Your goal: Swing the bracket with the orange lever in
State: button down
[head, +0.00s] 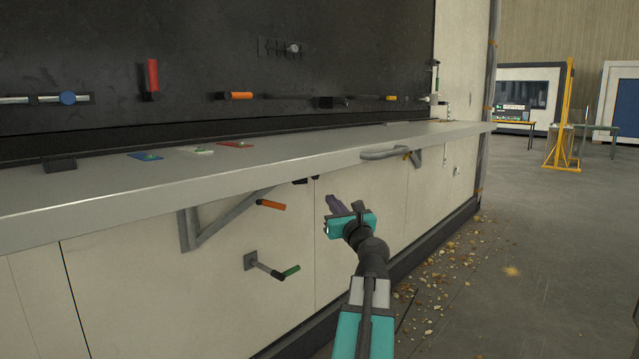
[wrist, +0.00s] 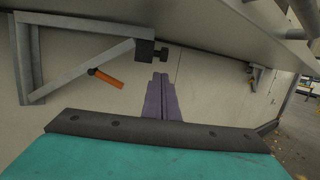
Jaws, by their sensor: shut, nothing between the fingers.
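The grey triangular bracket (head: 213,223) is under the worktop at the left, standing out from the white cabinet wall. Its orange lever (head: 271,204) points out to the right from the sloping strut. In the wrist view the bracket (wrist: 82,65) fills the upper left, with the orange lever (wrist: 108,79) on its lower strut. A dark block with a knob (wrist: 150,54) sits at the bracket's outer end. My gripper (head: 333,204) is shut and empty, below the worktop and to the right of the lever, apart from it. Its purple fingers (wrist: 161,97) lie together in the wrist view.
The grey worktop (head: 300,151) overhangs above my gripper, with a handle (head: 386,154) on its edge. A second bracket (head: 418,158) with an orange lever is farther right. A green-tipped crank (head: 273,267) juts from the wall below. Rubble (head: 440,275) lies on the floor.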

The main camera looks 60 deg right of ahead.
jog(key=shift+s+d+r, duration=0.15)
jog(key=shift+s+r, duration=0.2)
jog(key=shift+w+d, duration=0.1)
jog(key=shift+w, duration=0.05)
jog(key=b+x, duration=0.3)
jog(key=x, duration=1)
jog(key=shift+w+d, duration=0.2)
dwell(0.4)
jog(key=shift+r, duration=0.15)
